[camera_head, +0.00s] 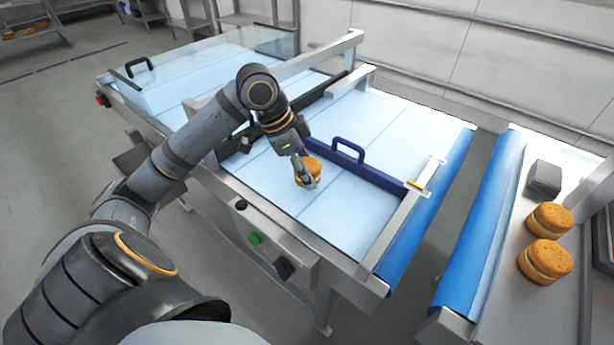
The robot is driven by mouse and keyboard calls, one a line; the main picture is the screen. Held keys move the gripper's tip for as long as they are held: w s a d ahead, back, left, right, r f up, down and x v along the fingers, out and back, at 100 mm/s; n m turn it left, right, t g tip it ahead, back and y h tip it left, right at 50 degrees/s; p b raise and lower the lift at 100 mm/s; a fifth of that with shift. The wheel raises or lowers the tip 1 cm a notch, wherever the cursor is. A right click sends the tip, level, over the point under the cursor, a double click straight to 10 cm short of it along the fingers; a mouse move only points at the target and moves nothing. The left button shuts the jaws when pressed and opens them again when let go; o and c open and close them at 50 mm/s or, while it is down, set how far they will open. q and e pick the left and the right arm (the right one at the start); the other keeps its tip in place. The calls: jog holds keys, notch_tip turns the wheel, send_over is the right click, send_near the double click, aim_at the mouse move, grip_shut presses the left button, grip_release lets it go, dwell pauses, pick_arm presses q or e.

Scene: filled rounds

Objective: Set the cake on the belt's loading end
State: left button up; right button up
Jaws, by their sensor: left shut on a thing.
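A round filled cake (312,166), golden with a pale filling line, is in my left gripper (306,178) over the light blue belt (350,212). The fingers are shut on it and hide part of its side. I cannot tell whether the cake touches the belt. The belt's near right end has a dark blue roller edge (425,215). My right gripper does not show.
A blue bar with a handle (348,150) crosses the belt just beyond the cake. A clear cover (200,75) spans the far left part. Two more cakes (550,220) (545,261) and a grey block (544,178) sit on the right table, across a gap.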

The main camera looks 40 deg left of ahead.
pick_arm(q)
notch_tip(320, 180, down, 3)
jog(key=shift+w+f, duration=0.1)
jog(key=shift+a+f, duration=0.1)
jog(key=shift+f, duration=0.1)
jog(key=shift+f, duration=0.15)
jog(key=o, duration=0.8)
jog(key=shift+c, duration=0.2)
